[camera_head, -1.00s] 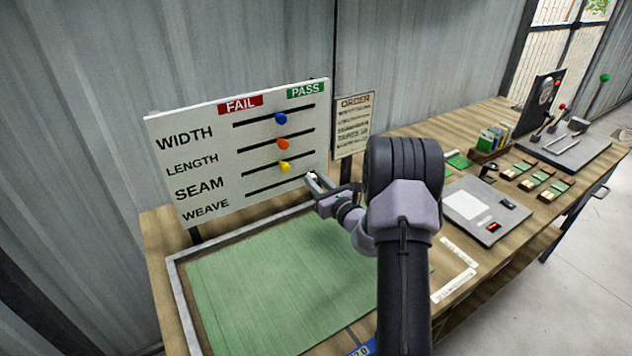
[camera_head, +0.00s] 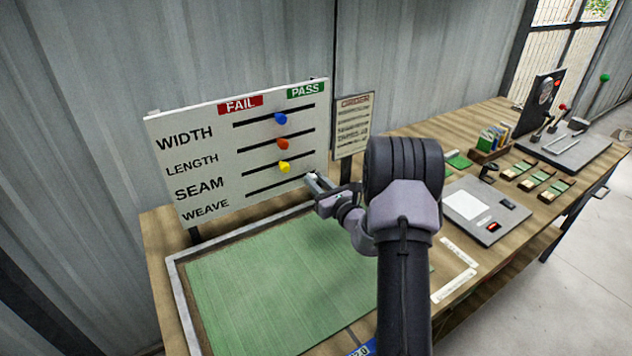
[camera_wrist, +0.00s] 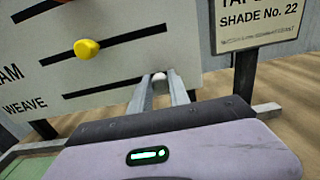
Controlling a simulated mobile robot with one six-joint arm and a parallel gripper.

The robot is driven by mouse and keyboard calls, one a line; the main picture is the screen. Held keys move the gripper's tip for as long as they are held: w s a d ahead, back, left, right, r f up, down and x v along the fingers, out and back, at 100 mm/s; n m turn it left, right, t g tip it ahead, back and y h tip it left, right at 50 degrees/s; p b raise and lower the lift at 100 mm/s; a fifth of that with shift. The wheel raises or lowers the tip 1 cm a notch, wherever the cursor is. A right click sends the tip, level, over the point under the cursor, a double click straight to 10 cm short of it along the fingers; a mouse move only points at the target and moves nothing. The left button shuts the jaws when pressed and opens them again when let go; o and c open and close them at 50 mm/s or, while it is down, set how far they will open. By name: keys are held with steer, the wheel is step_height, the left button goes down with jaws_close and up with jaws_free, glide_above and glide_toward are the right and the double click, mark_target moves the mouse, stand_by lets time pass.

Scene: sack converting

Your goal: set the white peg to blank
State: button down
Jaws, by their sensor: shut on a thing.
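The white board (camera_head: 215,185) stands at the back of the table, with FAIL and PASS labels on top and rows for WIDTH, LENGTH, SEAM and WEAVE. The white peg (camera_wrist: 160,78) sits at the right end of the lowest slot, the WEAVE row, on the PASS side. My gripper (camera_head: 312,180) is shut on the white peg; in the wrist view its fingers (camera_wrist: 160,88) flank it. The blue peg (camera_head: 281,118), red-orange peg (camera_head: 282,144) and yellow peg (camera_head: 285,167) sit near the middle of their slots. The yellow peg also shows in the wrist view (camera_wrist: 87,48).
A framed green tray (camera_head: 270,285) lies in front of the board. An order sign (camera_head: 353,125) stands close at the board's right. A grey device (camera_head: 480,210) and several small items lie farther right on the table.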

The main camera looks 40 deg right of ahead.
mark_target(282, 182)
steer(key=shift+a, duration=0.1)
steer(key=a, duration=0.8)
steer(key=shift+w+a, duration=0.2)
steer(key=shift+w, duration=0.05)
steer(key=c, duration=1.2)
jaws_free()
steer(key=shift+c, duration=0.2)
steer(key=shift+s, duration=0.1)
steer(key=s+p, duration=0.1)
steer(key=s, duration=1.6)
steer(key=shift+a, duration=0.45)
